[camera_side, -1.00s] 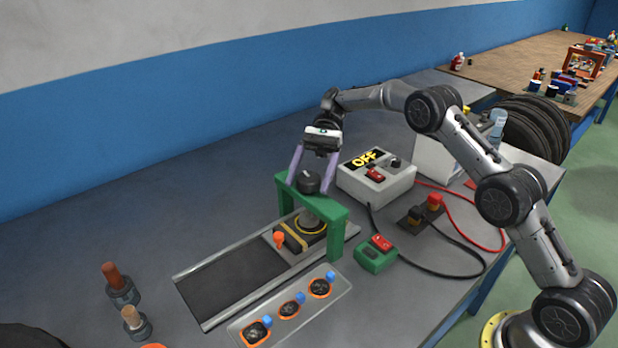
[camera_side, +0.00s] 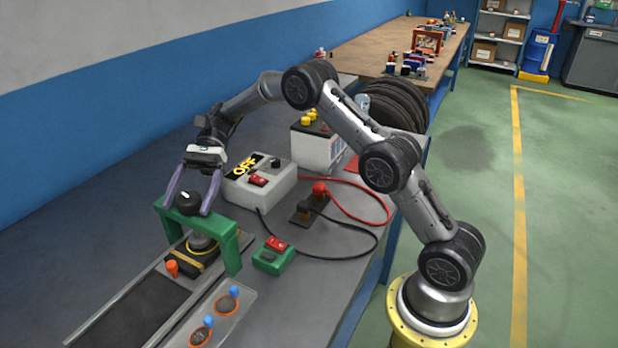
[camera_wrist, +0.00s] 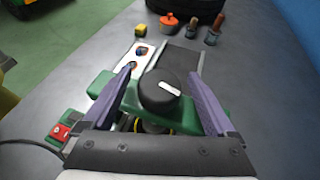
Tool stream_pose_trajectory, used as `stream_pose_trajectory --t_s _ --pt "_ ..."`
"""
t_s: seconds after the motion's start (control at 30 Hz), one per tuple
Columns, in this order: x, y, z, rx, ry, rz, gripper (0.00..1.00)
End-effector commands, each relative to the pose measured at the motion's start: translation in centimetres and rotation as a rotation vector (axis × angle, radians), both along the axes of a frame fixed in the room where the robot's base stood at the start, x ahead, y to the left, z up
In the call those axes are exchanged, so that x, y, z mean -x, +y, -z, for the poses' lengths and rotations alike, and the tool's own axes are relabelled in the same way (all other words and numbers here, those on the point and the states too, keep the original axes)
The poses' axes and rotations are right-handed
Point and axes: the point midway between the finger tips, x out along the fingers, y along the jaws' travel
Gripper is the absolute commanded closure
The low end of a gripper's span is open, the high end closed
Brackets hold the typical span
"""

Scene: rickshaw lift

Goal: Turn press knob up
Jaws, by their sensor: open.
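The press knob (camera_side: 188,202) is a round black knob with a white mark, on top of the green press frame (camera_side: 227,238). In the wrist view the knob (camera_wrist: 160,93) sits between my two purple fingers, with its white mark pointing to the right and slightly down. My gripper (camera_side: 188,203) is open, with one finger on each side of the knob. In the wrist view my gripper (camera_wrist: 164,90) shows gaps between the fingers and the knob. Under the frame is a dark press block with a yellow ring (camera_side: 203,244).
A white control box (camera_side: 262,188) with an OFF sign and a red switch stands behind the press. A green box (camera_side: 273,256) with a red switch sits to its right. A dark belt track (camera_side: 135,312) and a tray (camera_side: 236,312) of round parts lie in front.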

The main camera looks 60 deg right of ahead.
Motion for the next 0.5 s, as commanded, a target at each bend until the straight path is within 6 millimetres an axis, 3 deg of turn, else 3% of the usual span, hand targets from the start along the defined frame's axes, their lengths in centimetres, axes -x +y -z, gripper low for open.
stream_pose_trajectory --t_s 0.5 --pt "0.14 0.01 -0.03 0.001 0.001 0.409 0.09"
